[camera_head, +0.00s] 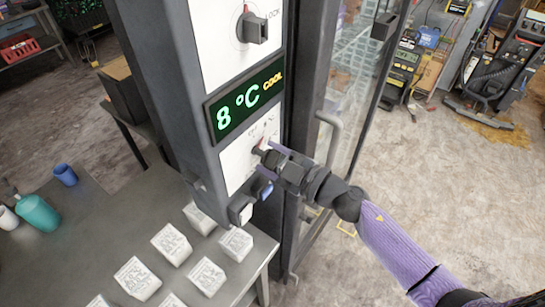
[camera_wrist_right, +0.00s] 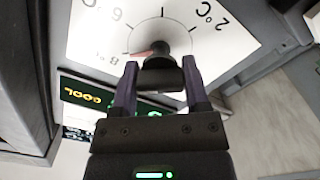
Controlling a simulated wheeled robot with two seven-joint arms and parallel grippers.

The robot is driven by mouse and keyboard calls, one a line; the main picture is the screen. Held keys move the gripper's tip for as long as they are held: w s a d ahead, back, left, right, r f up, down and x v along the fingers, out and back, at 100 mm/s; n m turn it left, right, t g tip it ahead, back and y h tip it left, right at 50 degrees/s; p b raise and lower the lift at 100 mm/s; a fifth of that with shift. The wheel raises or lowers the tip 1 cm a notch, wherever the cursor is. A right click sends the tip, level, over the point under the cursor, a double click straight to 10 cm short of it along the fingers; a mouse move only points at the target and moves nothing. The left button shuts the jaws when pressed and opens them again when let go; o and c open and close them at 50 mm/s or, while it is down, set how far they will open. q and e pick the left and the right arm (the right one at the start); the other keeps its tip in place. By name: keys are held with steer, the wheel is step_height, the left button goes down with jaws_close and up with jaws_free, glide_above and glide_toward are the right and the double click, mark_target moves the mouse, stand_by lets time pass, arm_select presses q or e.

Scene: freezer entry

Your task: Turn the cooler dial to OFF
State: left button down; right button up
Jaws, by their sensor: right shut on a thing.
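The cooler dial (camera_wrist_right: 163,60) is a dark knob on a white plate with marks. In the right wrist view, 2 °C, 6 and a partly seen 8 can be read around it, and its red pointer is toward the 8 side. The dial also shows in the head view (camera_head: 261,148), below the display (camera_head: 243,98), which reads 8 °C COOL in lit letters. My right gripper (camera_head: 270,157) has its two purple fingers on either side of the knob and is shut on it. The fingers partly hide the plate's lettering in the head view. My left gripper is not in view.
Another knob (camera_head: 252,27) marked LOCK sits above the display. A glass door (camera_head: 350,90) with a handle is right of the panel.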

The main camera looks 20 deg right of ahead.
jaws_close()
steer(key=shift+n, duration=0.3)
steer(key=n, duration=0.4)
steer(key=n+b, duration=0.1)
steer(key=n, duration=0.4)
steer(key=shift+n, duration=0.3)
steer(key=o, duration=1.1)
jaws_free()
steer(key=shift+c, duration=0.2)
